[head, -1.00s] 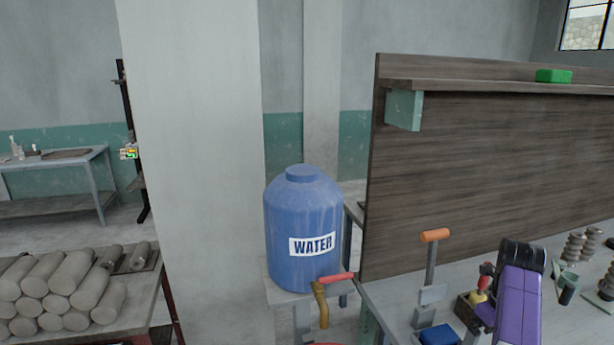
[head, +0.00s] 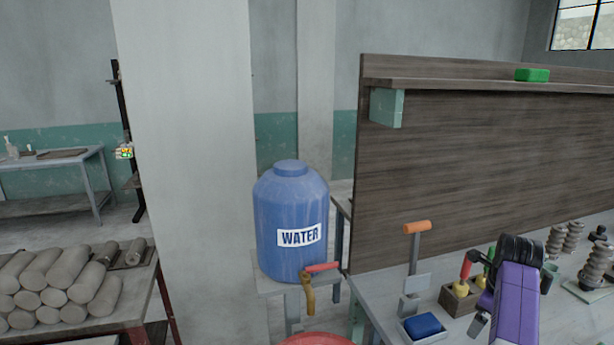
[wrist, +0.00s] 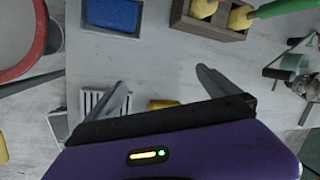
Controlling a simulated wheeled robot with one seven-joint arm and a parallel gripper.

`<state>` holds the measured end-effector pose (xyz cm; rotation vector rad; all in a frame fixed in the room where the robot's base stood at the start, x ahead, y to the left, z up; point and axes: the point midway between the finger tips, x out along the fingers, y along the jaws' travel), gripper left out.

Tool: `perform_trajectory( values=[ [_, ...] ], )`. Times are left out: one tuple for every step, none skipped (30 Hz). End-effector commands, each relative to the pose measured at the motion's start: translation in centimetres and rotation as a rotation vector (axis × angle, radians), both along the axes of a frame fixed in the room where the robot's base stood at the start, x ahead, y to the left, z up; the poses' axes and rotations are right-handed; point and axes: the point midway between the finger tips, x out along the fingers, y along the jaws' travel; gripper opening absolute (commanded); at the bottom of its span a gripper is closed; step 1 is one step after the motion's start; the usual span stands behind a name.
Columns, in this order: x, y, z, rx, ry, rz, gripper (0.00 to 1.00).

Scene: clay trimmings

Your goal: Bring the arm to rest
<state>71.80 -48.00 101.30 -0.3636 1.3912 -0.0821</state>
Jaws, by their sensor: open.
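My gripper (wrist: 158,88) shows in the wrist view with its two grey fingers spread wide and nothing between them. It is above a light grey worktable (wrist: 150,60). In the head view my purple arm is at the lower right, over the same table; the fingers are mostly out of sight there. A yellow item (wrist: 163,104) is partly hidden behind the gripper body.
A blue water barrel (head: 291,220) with a tap stands left of the table, a red-rimmed basin (head: 318,341) below it. A wooden back panel (head: 480,160) with a shelf rises behind. Clay logs (head: 50,285) are stacked far left.

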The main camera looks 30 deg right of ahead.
Motion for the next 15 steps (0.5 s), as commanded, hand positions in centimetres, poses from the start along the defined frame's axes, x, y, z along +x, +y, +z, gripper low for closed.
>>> perform_trajectory(
  values=[
    [0.4,-0.8,0.5,-0.059,-0.013,0.051,1.00],
    [0.6,-1.3,0.8,-0.097,-0.017,0.087,1.00],
    [0.9,-1.8,1.1,-0.152,-0.020,0.137,1.00],
    [1.1,-2.2,1.3,-0.198,-0.020,0.180,1.00],
    [1.4,-2.5,1.4,-0.247,-0.020,0.225,1.00],
    [1.7,-2.7,1.5,-0.317,-0.013,0.291,1.00],
    [1.9,-2.8,1.6,-0.376,-0.006,0.346,1.00],
    [2.1,-2.8,1.5,-0.437,0.006,0.404,1.00],
    [2.4,-2.5,1.5,-0.526,0.025,0.488,1.00],
    [2.6,-2.0,1.4,-0.593,0.043,0.554,1.00],
    [2.8,-1.6,1.4,-0.658,0.061,0.614,1.00],
    [3.1,-0.7,1.3,-0.742,0.087,0.694,1.00],
    [3.2,0.1,1.2,-0.802,0.107,0.752,1.00],
    [3.3,0.9,1.2,-0.861,0.128,0.807,1.00],
    [3.4,2.2,1.1,-0.937,0.155,0.877,1.00]
  ],
)
